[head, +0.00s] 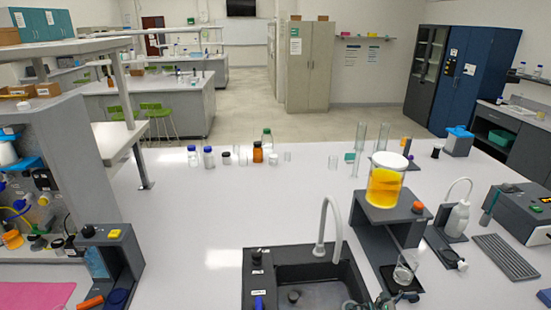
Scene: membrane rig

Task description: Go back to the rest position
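My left gripper is not in view. Dark jointed parts (382,301) at the bottom edge, right of the sink, look like the tip of my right gripper. They are cut off by the frame, so I cannot tell whether it is open or shut. The membrane rig has a grey stand (390,207) with a beaker of yellow liquid (385,182) on top. A small clear beaker (404,268) stands below it on a black plate (388,277), just beyond those dark parts. No held object is visible.
A black sink (300,270) with a tall pale faucet (322,230) is at bottom centre. Several bottles (258,152) and tall cylinders (361,136) stand further back. The bench's left middle (190,220) is clear.

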